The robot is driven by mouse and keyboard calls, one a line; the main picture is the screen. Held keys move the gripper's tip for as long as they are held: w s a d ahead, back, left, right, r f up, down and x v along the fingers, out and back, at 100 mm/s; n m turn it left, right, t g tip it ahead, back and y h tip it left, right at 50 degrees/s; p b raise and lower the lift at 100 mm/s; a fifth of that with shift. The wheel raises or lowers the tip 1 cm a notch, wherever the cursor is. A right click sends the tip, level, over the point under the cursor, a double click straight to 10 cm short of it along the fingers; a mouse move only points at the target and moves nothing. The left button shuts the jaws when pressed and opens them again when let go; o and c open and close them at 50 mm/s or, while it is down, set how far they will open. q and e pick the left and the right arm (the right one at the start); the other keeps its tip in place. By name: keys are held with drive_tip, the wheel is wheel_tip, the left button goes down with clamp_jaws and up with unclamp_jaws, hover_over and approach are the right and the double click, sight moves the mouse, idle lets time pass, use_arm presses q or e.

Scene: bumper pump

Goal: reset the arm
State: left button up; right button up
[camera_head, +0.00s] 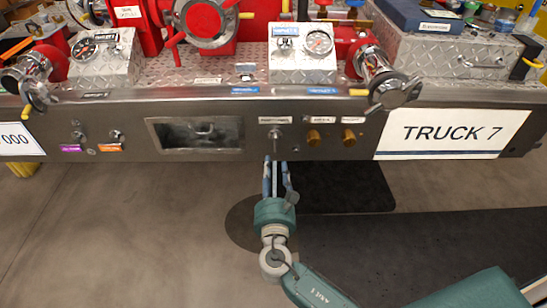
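My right gripper (275,165) reaches up from below to the lower edge of the front panel (90,115). Its fingertips are just under a small metal toggle (275,135), which sits beneath a white label. The fingers stand close together, and I cannot tell whether they touch the toggle's stem or are apart from it. No held object shows. My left gripper is not in view.
Two brass knobs (313,137) sit right of the toggle, near the "TRUCK 7" sign (452,134). A recessed box (195,134) is to its left. Red pump parts (209,15) and pressure gauges (319,43) stand above on diamond plate. The floor below is clear.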

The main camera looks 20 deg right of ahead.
drive_tip(key=shift+v, duration=0.85)
